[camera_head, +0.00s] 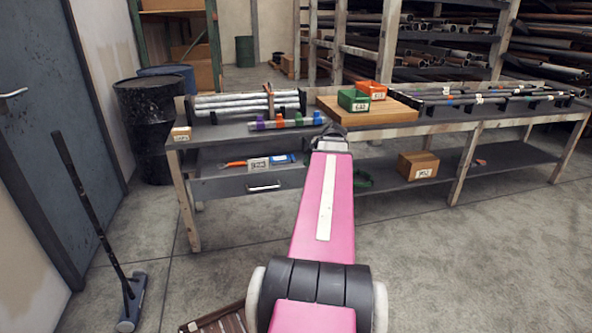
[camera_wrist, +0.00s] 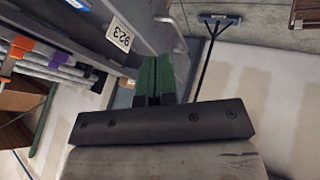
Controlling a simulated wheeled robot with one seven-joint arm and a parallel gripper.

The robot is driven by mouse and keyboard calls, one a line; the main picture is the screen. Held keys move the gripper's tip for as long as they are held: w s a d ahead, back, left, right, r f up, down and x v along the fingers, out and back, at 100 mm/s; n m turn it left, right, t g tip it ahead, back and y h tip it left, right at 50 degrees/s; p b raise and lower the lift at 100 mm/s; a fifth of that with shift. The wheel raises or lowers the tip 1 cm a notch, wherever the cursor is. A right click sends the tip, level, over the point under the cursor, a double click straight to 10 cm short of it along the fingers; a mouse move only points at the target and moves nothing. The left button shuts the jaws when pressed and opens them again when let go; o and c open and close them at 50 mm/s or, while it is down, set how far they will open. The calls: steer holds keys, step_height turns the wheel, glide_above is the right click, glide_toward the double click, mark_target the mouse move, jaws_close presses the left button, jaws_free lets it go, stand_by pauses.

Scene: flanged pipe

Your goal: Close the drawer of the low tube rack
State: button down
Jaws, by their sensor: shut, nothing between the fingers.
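The low tube rack (camera_head: 247,104) holds several pale grey tubes and stands at the left end of the workbench. Below the bench top, a grey drawer (camera_head: 225,188) with a silver handle (camera_head: 264,186) stands open, its contents showing. A label reading 923 (camera_head: 258,164) shows there and also in the wrist view (camera_wrist: 119,35), on a grey panel. My gripper (camera_head: 331,133) is at the bench's front edge, right of the drawer, partly hidden by my arm. In the wrist view its green fingers (camera_wrist: 154,66) are shut and empty, close to the grey panel. Whether they touch it is unclear.
Green (camera_head: 353,100) and orange (camera_head: 372,90) bins sit on a wooden board on the bench. A cardboard box (camera_head: 418,165) is on the lower shelf. A long-handled broom (camera_head: 130,300) stands at the left. The floor before the drawer is clear.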

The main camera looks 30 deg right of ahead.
glide_toward(291, 174)
step_height(291, 174, down, 4)
steer(key=s+a, duration=0.1)
steer(key=a, duration=0.1)
steer(key=w, duration=0.2)
steer(key=shift+w+d+f, duration=0.15)
steer(key=shift+w+d, duration=0.15)
steer(key=shift+w, duration=0.1)
steer(key=shift+w+d, duration=0.1)
steer(key=shift+w, duration=0.4)
steer(key=w+d, duration=0.2)
steer(key=w, duration=0.6)
steer(key=w+d, duration=0.3)
steer(key=w, duration=0.6)
steer(key=w+d, duration=0.2)
steer(key=w, duration=0.6)
steer(key=shift+w+d, duration=0.15)
steer(key=shift+w, duration=0.1)
steer(key=shift+s, duration=0.1)
